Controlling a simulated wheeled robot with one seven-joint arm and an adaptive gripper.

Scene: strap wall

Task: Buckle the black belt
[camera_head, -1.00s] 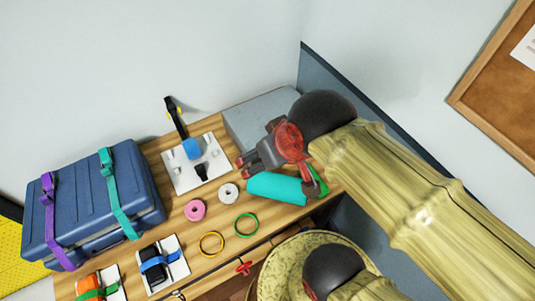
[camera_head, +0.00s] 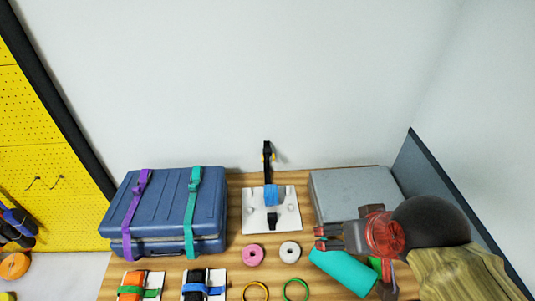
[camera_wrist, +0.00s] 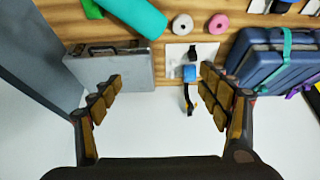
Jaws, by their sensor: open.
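The black belt (camera_head: 267,165) stands up from the back of a white plate (camera_head: 254,222) on the workbench, with small yellow parts near its upper end. It passes by a blue block (camera_head: 271,195). A short black piece (camera_head: 272,220) lies at the plate's front, apart from the upright strap. In the wrist view the belt (camera_wrist: 188,100) hangs below the blue block (camera_wrist: 189,73). My gripper (camera_head: 322,238) is open and empty, to the right of the plate. In the wrist view its fingers (camera_wrist: 160,95) are wide apart, with the belt nearer the right finger.
A grey case (camera_head: 350,190) lies right of the plate, and a teal roll (camera_head: 342,271) is below my gripper. A blue suitcase (camera_head: 165,210) with purple and teal straps stands left. Pink (camera_head: 253,255) and white (camera_head: 290,251) rolls lie in front. A grey panel (camera_head: 440,190) edges the right.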

